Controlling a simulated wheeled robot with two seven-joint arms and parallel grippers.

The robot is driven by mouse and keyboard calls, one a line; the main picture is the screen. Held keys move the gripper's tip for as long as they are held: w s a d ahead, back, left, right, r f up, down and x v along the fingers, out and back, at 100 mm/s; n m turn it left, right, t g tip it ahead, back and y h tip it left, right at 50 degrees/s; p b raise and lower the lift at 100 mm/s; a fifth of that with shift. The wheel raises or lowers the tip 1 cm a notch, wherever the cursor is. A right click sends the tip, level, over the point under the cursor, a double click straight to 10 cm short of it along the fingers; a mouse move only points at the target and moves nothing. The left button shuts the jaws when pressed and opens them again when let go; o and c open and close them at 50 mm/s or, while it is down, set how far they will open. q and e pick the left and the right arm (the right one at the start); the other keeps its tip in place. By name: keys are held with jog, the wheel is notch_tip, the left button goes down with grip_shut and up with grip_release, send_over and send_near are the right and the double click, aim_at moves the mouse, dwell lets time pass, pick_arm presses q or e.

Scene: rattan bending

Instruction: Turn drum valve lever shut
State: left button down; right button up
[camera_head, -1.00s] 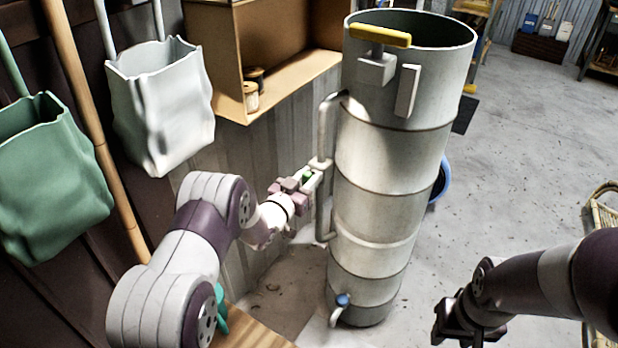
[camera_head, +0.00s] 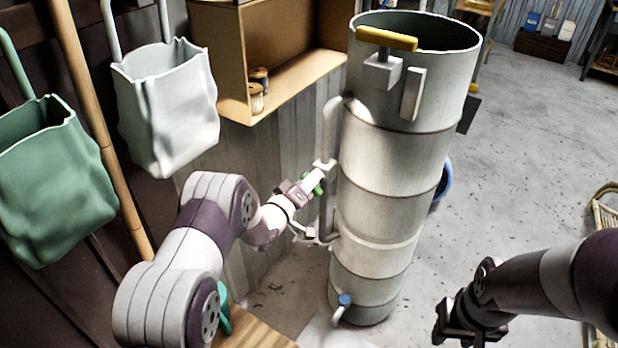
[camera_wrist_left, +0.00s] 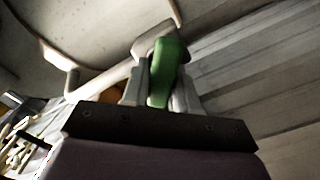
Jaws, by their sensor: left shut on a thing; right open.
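A tall grey metal drum (camera_head: 385,225) stands upright in the middle of the head view, with a pipe (camera_head: 329,135) down its left side. A green lever (camera_head: 319,186) sits on that pipe, and it also shows in the left wrist view (camera_wrist_left: 168,72). My left gripper (camera_head: 312,184) is shut on the green lever; in the wrist view its fingers (camera_wrist_left: 160,92) lie on both sides of it. My right gripper (camera_head: 452,325) is open and empty, low on the right and apart from the drum.
A yellow handle (camera_head: 386,38) is at the drum's top and a blue-topped tap (camera_head: 344,300) near its foot. A wooden shelf (camera_head: 225,62) and a white bag (camera_head: 165,110) are at the left. The grey floor (camera_head: 530,170) on the right is mostly clear.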

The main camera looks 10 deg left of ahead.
pick_arm(q)
jog(key=n, duration=0.4)
jog(key=shift+a+f+p, duration=0.15)
jog(key=shift+f+p, duration=0.15)
jog(key=shift+f, duration=0.05)
jog(key=shift+s+f+n, duration=0.1)
jog(key=shift+f+n, duration=0.05)
jog(key=shift+n, duration=1.85)
jog(key=shift+p, duration=0.3)
jog(key=c, duration=1)
grip_release()
jog(key=shift+a, duration=0.1)
jog(key=shift+o, duration=0.2)
jog(key=shift+s+r, duration=0.1)
jog(key=shift+r, duration=0.1)
